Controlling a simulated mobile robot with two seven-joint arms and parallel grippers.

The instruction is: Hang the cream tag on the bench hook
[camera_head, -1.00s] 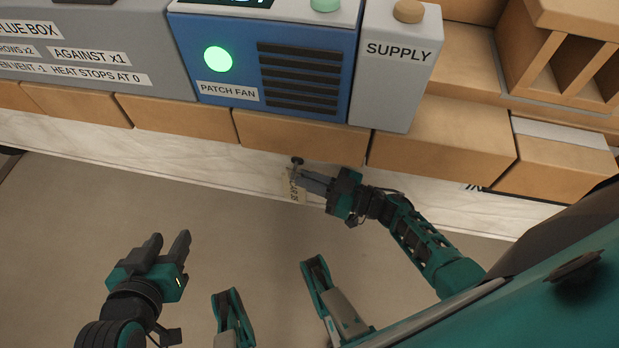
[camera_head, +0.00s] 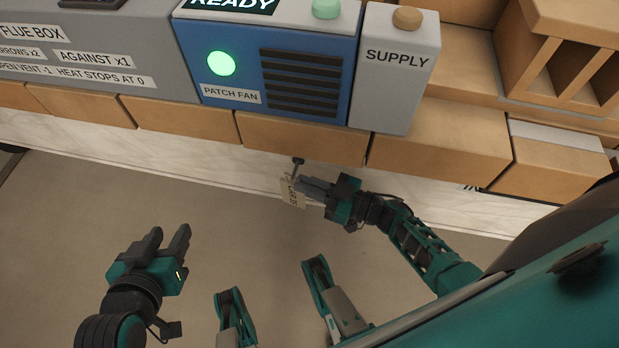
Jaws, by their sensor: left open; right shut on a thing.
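The cream tag (camera_head: 291,192) is at the fingertips of my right gripper (camera_head: 302,186), which is shut on it. The tag has dark lettering, partly hidden by the fingers. The dark bench hook (camera_head: 298,162) sticks out from the bench's front face, just above the tag. The tag appears to be just below the hook's head; I cannot tell whether its loop is around the hook. My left gripper (camera_head: 168,240) is open and empty, low at the left, well away from the bench.
On the bench stand the blue patch fan box (camera_head: 235,50) with a green light, the grey supply box (camera_head: 395,75) and the grey flue box (camera_head: 110,45). The floor (camera_head: 230,200) before the bench is clear.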

